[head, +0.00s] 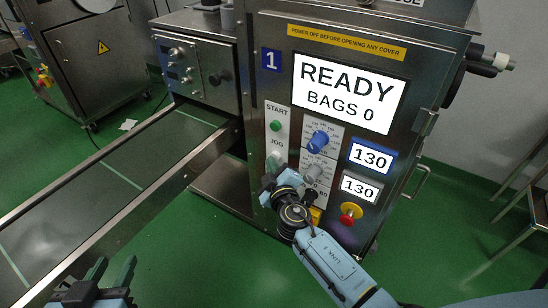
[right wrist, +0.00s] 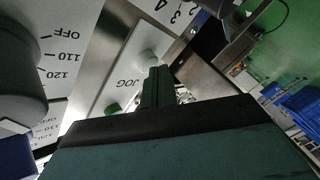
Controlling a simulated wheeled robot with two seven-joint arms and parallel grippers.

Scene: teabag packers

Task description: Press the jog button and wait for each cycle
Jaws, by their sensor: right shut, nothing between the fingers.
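The packer's control panel has a green START button (head: 276,125) with a pale jog button (head: 273,160) under the JOG label. The screen (head: 348,93) reads READY, BAGS 0. My right gripper (head: 268,182) is shut and empty, just below the jog button. In the right wrist view the closed fingertips (right wrist: 157,75) point toward the pale jog button (right wrist: 148,57). I cannot tell whether they touch it. The green button (right wrist: 112,108) also shows there.
A blue knob (head: 317,139) and a grey knob (head: 314,171) sit right of the buttons. Two displays read 130. A red emergency stop (head: 350,212) is at lower right. The conveyor (head: 110,180) runs to the left, with bare belt showing. Green floor lies around.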

